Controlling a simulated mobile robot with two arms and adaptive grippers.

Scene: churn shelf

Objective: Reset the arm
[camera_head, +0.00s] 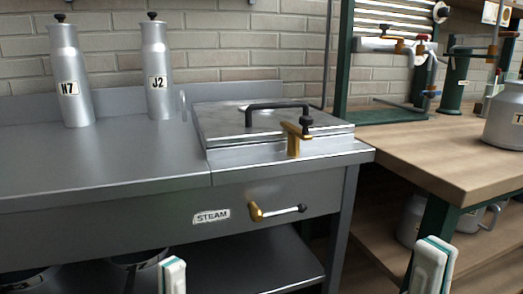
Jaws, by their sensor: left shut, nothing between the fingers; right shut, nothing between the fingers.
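My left gripper (172,276) shows at the bottom edge, left of centre, as a white fingertip with a teal edge. It is shut and empty, in front of the grey metal counter (90,163). My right gripper (433,264) shows at the bottom right, also white with teal edges. It is shut and empty, in front of the wooden bench (430,160). Neither gripper appears to touch anything. Most of both arms is out of view.
A lidded steel box (225,120) with a black handle sits on the counter, its brass latch (293,142) in front. Bottles H7 (68,75) and J2 (156,70) stand left. A brass-ended lever (270,211) sticks out beside the STEAM label (211,216). A pot (505,115) stands right.

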